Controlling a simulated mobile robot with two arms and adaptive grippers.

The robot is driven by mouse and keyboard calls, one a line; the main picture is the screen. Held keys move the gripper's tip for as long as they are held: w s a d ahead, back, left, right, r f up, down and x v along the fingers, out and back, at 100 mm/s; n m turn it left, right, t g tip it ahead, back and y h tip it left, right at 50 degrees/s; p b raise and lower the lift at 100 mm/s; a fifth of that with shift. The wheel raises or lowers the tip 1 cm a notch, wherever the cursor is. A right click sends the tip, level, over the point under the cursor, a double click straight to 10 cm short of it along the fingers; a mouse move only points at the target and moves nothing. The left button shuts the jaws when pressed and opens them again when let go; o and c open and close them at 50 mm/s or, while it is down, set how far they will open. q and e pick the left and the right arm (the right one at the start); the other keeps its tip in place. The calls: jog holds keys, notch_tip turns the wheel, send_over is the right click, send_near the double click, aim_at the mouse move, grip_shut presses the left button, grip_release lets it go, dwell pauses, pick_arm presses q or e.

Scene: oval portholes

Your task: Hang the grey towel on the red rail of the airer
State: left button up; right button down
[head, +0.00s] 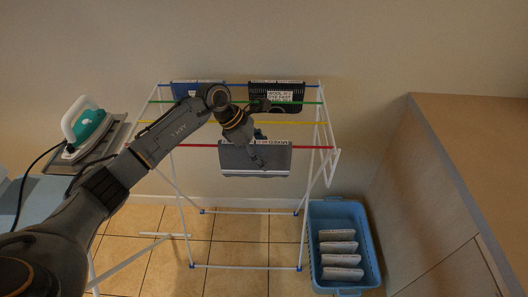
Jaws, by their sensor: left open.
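The grey towel (279,161) hangs folded over the red rail (310,147) of the white airer (328,165), at the front. A label strip shows along its top edge. I cannot tell whether the fingers touch the cloth. My right gripper is out of view.
A blue towel (186,89) and a black towel (290,97) hang at the back of the airer. A blue basket (318,222) with several folded, labelled items stands on the floor at right. An iron (88,125) rests at left; a wooden cabinet (470,130) is at right.

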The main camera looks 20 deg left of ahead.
pick_arm(q)
jog(key=v, duration=1.2)
jog(key=s+d+r+n+t+h, duration=0.1)
jog(key=d+r+n+t+h, duration=0.25)
jog(key=d+h, duration=0.4)
jog(key=s+d+r+n+t+h, duration=0.1)
jog(key=d+r+n+t+h, duration=0.3)
jog(key=d, duration=0.7)
notch_tip(320, 180, up, 3)
jog(key=a+n+t, duration=0.1)
jog(key=n+t, duration=0.2)
jog(key=n, duration=0.3)
jog(key=n+g+y, duration=0.4)
jog(key=n+y, duration=1.5)
jog(key=n, duration=1.5)
send_near(241, 152)
jog(key=s+f, duration=1.2)
jog(key=f, duration=0.4)
jog(key=s+f+n+g+h, duration=0.1)
jog(key=s+f+g+h, duration=0.3)
jog(key=s, duration=0.7)
notch_tip(241, 152, down, 23)
jog(key=g+y, duration=0.2)
jog(key=y, duration=0.1)
jog(key=s+a+f+g, duration=0.1)
jog(key=s+a+f, duration=0.1)
jog(key=s+f, duration=1.6)
jog(key=shift+f, duration=0.2)
